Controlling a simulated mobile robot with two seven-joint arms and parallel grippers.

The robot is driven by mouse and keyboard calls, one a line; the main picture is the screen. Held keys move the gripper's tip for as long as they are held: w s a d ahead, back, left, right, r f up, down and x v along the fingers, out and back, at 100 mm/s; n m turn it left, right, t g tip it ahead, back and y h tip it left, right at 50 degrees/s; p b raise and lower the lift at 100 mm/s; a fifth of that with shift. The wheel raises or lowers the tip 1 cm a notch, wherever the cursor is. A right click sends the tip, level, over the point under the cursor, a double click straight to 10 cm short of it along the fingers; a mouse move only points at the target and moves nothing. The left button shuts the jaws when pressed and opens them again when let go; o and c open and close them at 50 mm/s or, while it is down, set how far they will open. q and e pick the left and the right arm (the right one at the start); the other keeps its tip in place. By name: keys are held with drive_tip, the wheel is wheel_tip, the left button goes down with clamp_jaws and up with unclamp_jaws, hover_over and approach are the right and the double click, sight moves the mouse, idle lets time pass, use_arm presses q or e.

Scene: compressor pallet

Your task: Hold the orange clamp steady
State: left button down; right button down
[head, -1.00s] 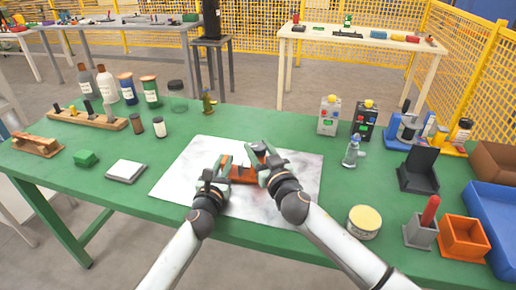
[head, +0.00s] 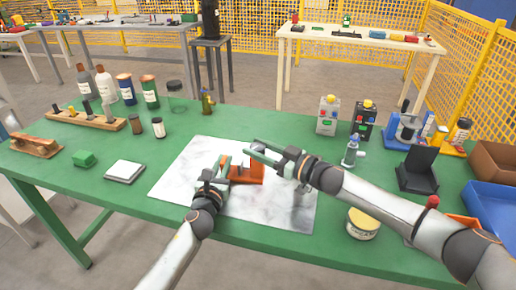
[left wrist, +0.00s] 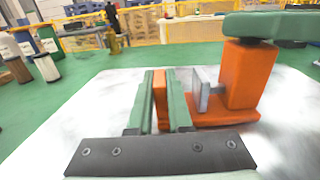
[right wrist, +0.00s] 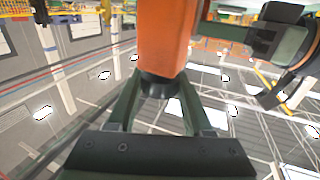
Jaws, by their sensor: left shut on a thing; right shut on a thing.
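The orange clamp (head: 248,175) sits on the pale marbled sheet on the green table. In the left wrist view its orange post (left wrist: 251,78) stands upright, with a grey plate facing its thin left jaw. My left gripper (head: 225,167) is shut on that thin jaw (left wrist: 161,101) at the clamp's left end. My right gripper (head: 255,148) comes from the right at the clamp's right post. In the right wrist view it is shut on a dark round knob (right wrist: 156,86) beside the orange post (right wrist: 165,35). In the head view the knob is hidden.
The marbled sheet (head: 185,178) has bare room around the clamp. A grey-white plate (head: 125,171) and green block (head: 84,158) lie left. A yellow-lidded tin (head: 363,223) stands near my right arm. Bottles stand behind left; a spray bottle (head: 351,151) stands right.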

sight(258, 147)
drive_tip(key=shift+s+f, duration=0.1)
drive_tip(key=shift+c, duration=1.5)
unclamp_jaws()
wheel_tip(258, 147, up, 10)
drive_tip(key=shift+r, duration=0.1)
